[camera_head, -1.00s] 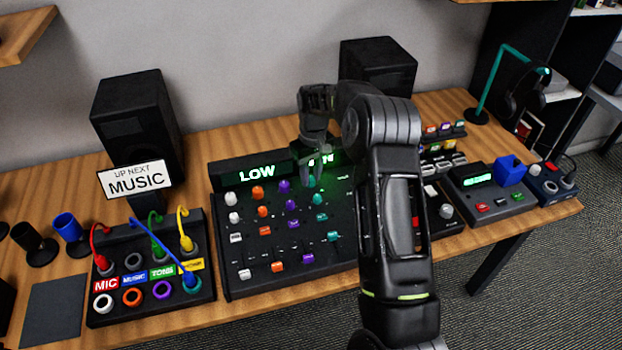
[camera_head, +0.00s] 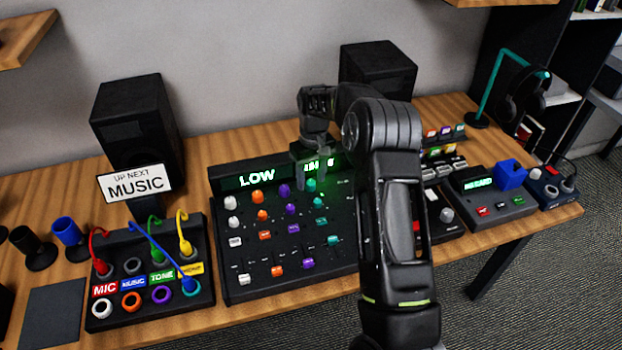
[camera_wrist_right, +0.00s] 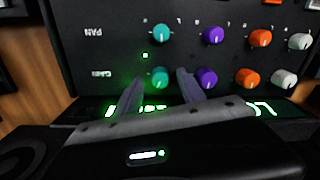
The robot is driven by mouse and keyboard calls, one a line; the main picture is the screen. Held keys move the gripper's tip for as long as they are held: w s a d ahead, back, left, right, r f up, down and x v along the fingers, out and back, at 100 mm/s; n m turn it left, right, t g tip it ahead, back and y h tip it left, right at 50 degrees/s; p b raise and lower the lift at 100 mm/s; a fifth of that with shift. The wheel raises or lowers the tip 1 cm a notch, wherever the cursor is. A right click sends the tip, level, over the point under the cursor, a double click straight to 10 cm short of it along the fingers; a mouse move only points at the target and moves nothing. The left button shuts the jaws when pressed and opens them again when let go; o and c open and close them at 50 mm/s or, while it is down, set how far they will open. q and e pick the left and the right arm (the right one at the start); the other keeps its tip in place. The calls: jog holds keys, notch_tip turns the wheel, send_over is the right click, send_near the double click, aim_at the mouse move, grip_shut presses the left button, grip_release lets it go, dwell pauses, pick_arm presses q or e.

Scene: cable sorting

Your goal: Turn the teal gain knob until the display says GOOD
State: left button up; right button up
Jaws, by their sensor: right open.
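The black mixer (camera_head: 226,270) has rows of white, orange, purple and teal knobs. Its display (camera_head: 257,178) reads LOW in green; a second green readout (camera_head: 319,165) is partly covered by my right gripper. The teal gain knob (camera_head: 311,185) is in the row nearest the display. It also shows in the right wrist view (camera_wrist_right: 159,77), with a white pointer mark. My right gripper (camera_wrist_right: 160,75) is open, with one finger on each side of this knob and visible gaps. A second teal knob (camera_wrist_right: 160,31) sits in the PAN row. My left gripper is not in view.
A patch box (camera_head: 206,296) with coloured cables stands left of the mixer, below an UP NEXT MUSIC sign (camera_head: 135,184). Two black speakers (camera_head: 136,130) stand behind. More control boxes (camera_head: 487,190) are on the right, partly behind my right arm.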

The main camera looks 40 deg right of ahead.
aim_at(312, 182)
notch_tip(312, 182, up, 7)
jog(key=shift+d+r+b, duration=0.1)
jog(key=shift+d+b, duration=0.05)
jog(key=shift+b, duration=0.3)
dwell(0.4)
